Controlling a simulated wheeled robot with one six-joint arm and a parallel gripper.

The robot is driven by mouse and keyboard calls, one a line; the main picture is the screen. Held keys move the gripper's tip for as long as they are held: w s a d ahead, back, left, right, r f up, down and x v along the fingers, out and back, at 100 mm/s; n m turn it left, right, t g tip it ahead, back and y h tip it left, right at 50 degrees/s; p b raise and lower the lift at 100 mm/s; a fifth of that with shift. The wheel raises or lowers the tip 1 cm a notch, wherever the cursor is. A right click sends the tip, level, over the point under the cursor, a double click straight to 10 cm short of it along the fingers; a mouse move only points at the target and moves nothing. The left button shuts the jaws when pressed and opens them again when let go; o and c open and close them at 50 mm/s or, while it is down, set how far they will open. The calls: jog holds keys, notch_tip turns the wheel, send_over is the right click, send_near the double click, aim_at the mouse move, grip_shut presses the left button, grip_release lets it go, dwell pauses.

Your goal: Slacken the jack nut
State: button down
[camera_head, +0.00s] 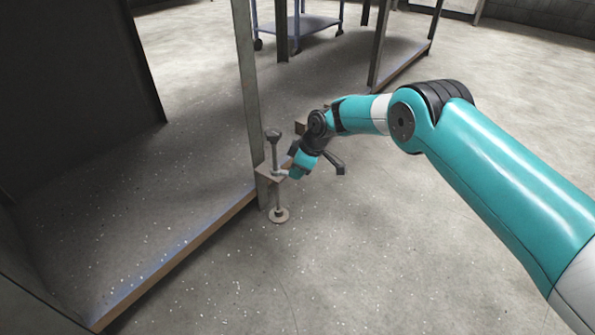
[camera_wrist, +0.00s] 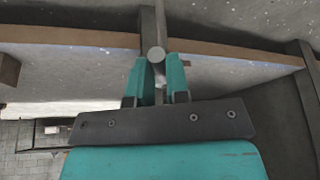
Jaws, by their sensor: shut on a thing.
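A levelling jack stands at the corner post in the head view. It has an upright screw (camera_head: 275,152) with a dark top, a bracket plate (camera_head: 266,174) and a round foot (camera_head: 278,215) on the floor. A small pale part that looks like the jack nut (camera_head: 281,172) sits at the plate, partly hidden by my gripper. My gripper (camera_head: 289,172) reaches it from the right. In the wrist view, the teal fingers of my gripper (camera_wrist: 158,78) are shut on a pale grey part with a round end (camera_wrist: 157,54), apparently the nut or its handle. A grey bar runs behind it.
The upright post (camera_head: 246,85) and the low frame edge (camera_head: 185,255) stand close to the left of my gripper. A wheeled cart (camera_head: 305,24) stands at the back. The floor to the right is clear.

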jog(key=shift+s+f, duration=0.1)
jog(key=c, duration=1.1)
grip_release()
jog(key=p+v, duration=0.9)
jog(key=v, duration=0.8)
jog(key=shift+r, duration=0.35)
